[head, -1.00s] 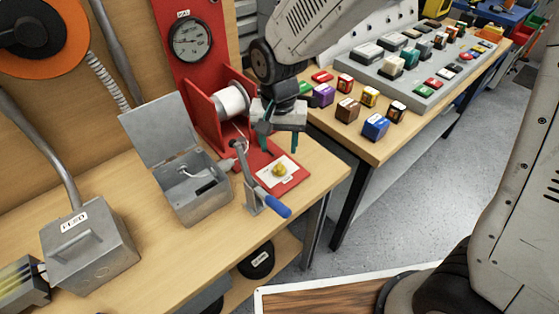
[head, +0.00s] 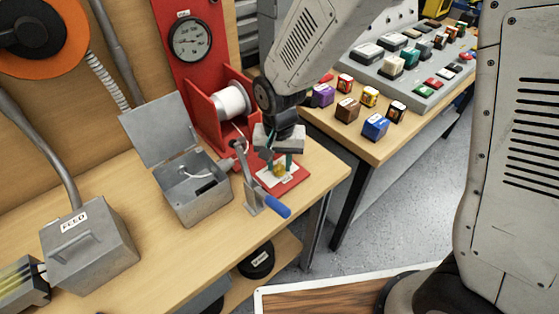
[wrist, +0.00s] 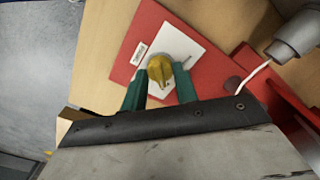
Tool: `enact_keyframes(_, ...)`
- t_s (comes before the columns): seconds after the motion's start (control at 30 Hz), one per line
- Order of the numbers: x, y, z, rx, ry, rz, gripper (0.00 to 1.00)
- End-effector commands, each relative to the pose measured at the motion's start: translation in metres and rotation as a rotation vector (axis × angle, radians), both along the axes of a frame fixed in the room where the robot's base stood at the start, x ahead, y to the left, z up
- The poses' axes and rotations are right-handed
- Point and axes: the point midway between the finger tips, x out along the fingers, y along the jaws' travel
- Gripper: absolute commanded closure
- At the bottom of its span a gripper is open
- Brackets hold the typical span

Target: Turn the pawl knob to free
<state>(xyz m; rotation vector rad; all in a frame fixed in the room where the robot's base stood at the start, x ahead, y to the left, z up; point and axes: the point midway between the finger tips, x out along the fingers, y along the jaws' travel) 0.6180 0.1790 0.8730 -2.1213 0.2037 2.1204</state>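The pawl knob (wrist: 159,70) is small and yellow, on a white plate (wrist: 183,47) fixed to the red base (wrist: 124,68). In the head view the knob (head: 279,171) shows between the fingers at the front of the red base. My gripper (wrist: 160,82) points down over it, with one green finger on each side of the knob. In the head view my gripper (head: 279,164) is low over the plate. The fingers are apart; whether they touch the knob I cannot tell. The knob's pointed end faces toward my gripper in the wrist view.
A hand crank with a blue handle (head: 277,206) stands just left of my gripper. Behind are the wire spool (head: 232,100) and a red gauge panel (head: 183,75). An open grey box (head: 203,200) is to the left. Coloured blocks (head: 375,126) sit on the right table.

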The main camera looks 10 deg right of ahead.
Motion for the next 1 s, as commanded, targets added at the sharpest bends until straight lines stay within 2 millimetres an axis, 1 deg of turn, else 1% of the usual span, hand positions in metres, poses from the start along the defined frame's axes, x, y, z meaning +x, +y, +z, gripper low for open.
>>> enact_keyframes(0.27, 0.0000, 0.0001, 0.0003, 0.000, 0.000, 0.026, 0.93)
enact_keyframes(0.47, -0.0001, 0.0001, 0.0003, 0.000, 0.001, 0.119, 0.93)
enact_keyframes(0.67, -0.0001, 0.0002, 0.0003, 0.000, 0.001, 0.280, 0.93)
enact_keyframes(1.0, -0.0001, 0.0002, 0.0003, 0.000, 0.001, 0.603, 0.93)
